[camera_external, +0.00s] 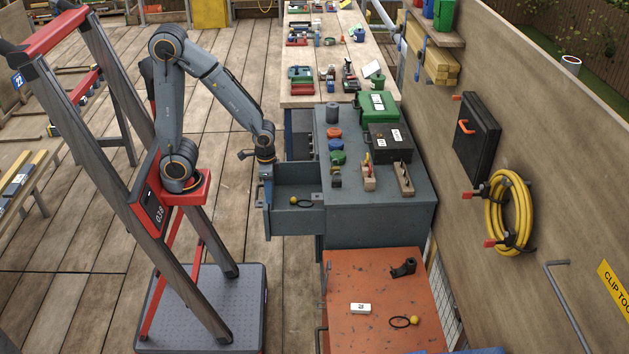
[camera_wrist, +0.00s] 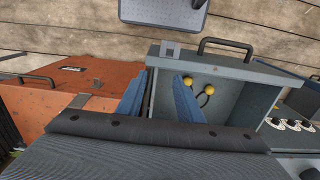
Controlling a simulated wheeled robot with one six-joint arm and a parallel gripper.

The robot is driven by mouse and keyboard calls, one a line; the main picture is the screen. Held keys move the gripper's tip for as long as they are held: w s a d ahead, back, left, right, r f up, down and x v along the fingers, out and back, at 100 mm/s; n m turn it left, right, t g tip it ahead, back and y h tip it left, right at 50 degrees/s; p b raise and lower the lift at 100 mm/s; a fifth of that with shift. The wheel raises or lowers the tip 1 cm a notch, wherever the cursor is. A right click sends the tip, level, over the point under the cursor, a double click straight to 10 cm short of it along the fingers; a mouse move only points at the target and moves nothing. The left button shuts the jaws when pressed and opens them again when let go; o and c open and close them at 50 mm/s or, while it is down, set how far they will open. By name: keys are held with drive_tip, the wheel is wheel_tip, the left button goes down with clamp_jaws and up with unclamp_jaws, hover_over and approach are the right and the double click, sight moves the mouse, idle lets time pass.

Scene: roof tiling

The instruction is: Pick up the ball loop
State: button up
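A ball loop, a yellow ball (camera_external: 294,201) with a thin dark loop, lies in the open grey drawer (camera_external: 297,220). In the wrist view two yellow balls (camera_wrist: 209,90) and a dark loop show in the drawer, partly hidden by a finger. Another ball loop (camera_external: 414,320) lies on the orange worktop, its dark ring flat beside its yellow ball. My gripper (camera_external: 266,172) is above the drawer's far left end in the external view. Its blue fingers (camera_wrist: 161,76) stand apart over the drawer's side wall in the wrist view, with nothing seen between them.
The drawer has a dark handle (camera_wrist: 226,44) on its front. The grey cabinet top (camera_external: 385,195) carries a black case, a green box and several small items. The orange worktop (camera_external: 375,285) also holds a white block and a black part. Wooden decking lies left of the drawer.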

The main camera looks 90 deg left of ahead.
drive_tip(key=shift+o, duration=0.5)
wheel_tip(320, 180, up, 5)
drive_tip(key=w+d+m+t+b, duration=0.1)
drive_tip(key=w+d+b, duration=0.35)
drive_tip(key=w, duration=0.95)
drive_tip(key=m+t+h+b, duration=0.2)
drive_tip(key=m+t+b, duration=0.1)
drive_tip(key=b, duration=1)
hover_over(414, 317)
drive_tip(key=s, duration=0.3)
drive_tip(key=f, duration=1.4)
drive_tip(key=a+f, duration=0.1)
drive_tip(key=f, duration=0.6)
drive_tip(key=shift+w+f, duration=0.1)
drive_tip(key=shift+w, duration=0.1)
drive_tip(key=x, duration=0.5)
drive_tip(key=shift+w+f, duration=0.3)
drive_tip(key=shift+w, duration=0.05)
clamp_jaws()
